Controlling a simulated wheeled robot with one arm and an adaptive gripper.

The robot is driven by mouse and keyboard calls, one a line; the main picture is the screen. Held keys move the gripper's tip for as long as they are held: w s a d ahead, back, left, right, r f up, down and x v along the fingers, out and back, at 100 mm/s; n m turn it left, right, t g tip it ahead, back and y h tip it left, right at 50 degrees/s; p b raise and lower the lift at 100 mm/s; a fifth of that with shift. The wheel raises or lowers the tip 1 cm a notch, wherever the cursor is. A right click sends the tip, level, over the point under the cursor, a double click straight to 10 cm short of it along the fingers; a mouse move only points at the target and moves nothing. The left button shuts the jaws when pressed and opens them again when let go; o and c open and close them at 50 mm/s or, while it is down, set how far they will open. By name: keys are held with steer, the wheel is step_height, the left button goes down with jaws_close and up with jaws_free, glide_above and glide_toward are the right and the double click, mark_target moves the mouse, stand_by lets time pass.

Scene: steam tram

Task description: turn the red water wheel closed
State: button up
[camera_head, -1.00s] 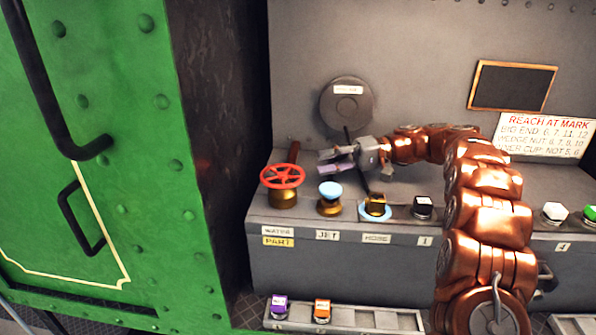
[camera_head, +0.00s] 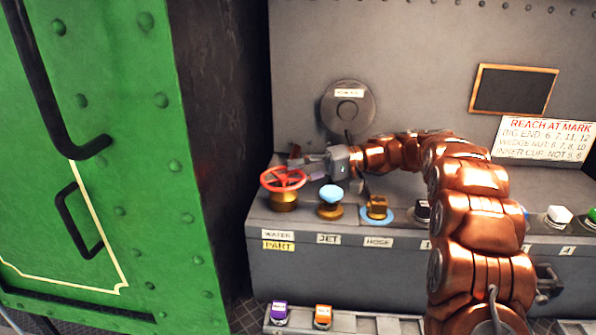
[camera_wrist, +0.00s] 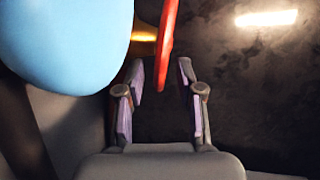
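The red water wheel (camera_head: 284,180) sits on a brass base (camera_head: 284,203) at the left end of the grey bench, above labels reading WATER and PART. My gripper (camera_head: 305,168) is at the wheel's right rear edge, reaching in from the right. In the wrist view, the red rim (camera_wrist: 167,45) shows edge-on between the two fingers of my gripper (camera_wrist: 160,80). The fingers are apart, with a gap on both sides of the rim. The fingertips are partly hidden in the head view.
A light blue knob (camera_head: 331,194) on brass stands just right of the wheel and looms large in the wrist view (camera_wrist: 65,40). A brass fitting (camera_head: 377,208) on a blue disc is beyond it. A green riveted wall (camera_head: 110,150) stands at left.

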steer(key=shift+c, duration=0.4)
jaws_close()
steer(key=shift+s+d+f+m+t+b, duration=0.15)
steer(key=shift+m+t+b, duration=0.35)
steer(key=shift+b, duration=0.55)
steer(key=shift+s+m+t+b, duration=0.1)
steer(key=shift+m+t+b, duration=0.2)
steer(key=shift+t+b, duration=0.4)
steer(key=shift+o, duration=0.4)
jaws_free()
steer(key=shift+d, duration=0.15)
